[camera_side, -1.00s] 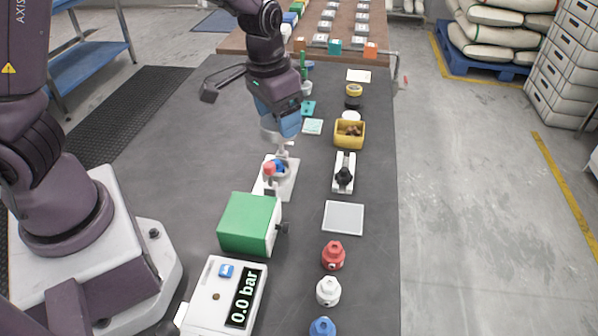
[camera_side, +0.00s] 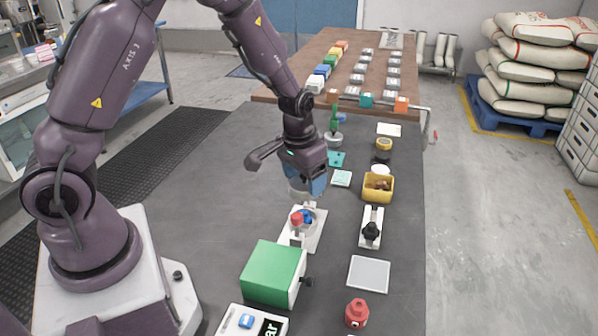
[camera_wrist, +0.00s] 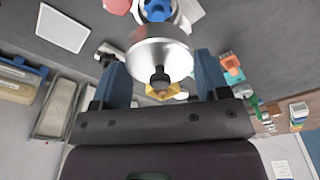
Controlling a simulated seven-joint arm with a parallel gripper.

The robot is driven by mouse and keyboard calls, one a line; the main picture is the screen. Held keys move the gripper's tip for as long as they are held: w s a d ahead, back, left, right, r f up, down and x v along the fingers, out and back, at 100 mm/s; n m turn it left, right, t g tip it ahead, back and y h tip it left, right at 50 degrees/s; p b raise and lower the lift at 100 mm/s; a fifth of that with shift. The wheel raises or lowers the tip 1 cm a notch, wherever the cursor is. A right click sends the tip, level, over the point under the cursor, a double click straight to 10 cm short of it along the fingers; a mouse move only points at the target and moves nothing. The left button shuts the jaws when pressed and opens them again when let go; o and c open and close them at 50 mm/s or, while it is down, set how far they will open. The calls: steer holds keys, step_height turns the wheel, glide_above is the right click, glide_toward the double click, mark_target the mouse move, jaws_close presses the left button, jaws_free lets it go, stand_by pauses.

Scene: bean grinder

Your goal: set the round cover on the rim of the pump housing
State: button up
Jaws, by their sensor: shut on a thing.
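The round cover (camera_wrist: 160,52) is a silvery metal disc with a black knob, held between the blue fingers of my gripper (camera_wrist: 162,80) in the wrist view. In the side view my gripper (camera_side: 306,188) points down, with the pale cover (camera_side: 298,190) partly hidden by the fingers. The pump housing (camera_side: 305,229), on a white base with red and blue parts, stands just below it. The wrist view shows the housing's pale ring (camera_wrist: 175,17) with a blue part inside, beyond the cover and cut by the top edge. The cover looks apart from the rim.
A green box (camera_side: 272,272) stands in front of the housing. A white fixture with a black knob (camera_side: 371,232), a yellow bin (camera_side: 378,187) and a grey plate (camera_side: 368,273) lie to the right. The dark table (camera_side: 220,210) is clear at left.

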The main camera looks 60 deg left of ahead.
mark_target(305, 212)
steer(key=shift+f, duration=3.15)
steer(key=shift+f, duration=0.55)
steer(key=o, duration=1.1)
steer(key=shift+r, duration=0.1)
steer(key=r, duration=0.4)
steer(key=s+r, duration=0.1)
steer(key=r, duration=0.7)
steer(key=shift+s+d+r, duration=0.2)
steer(key=shift+s+r, duration=0.1)
steer(key=shift+s, duration=0.05)
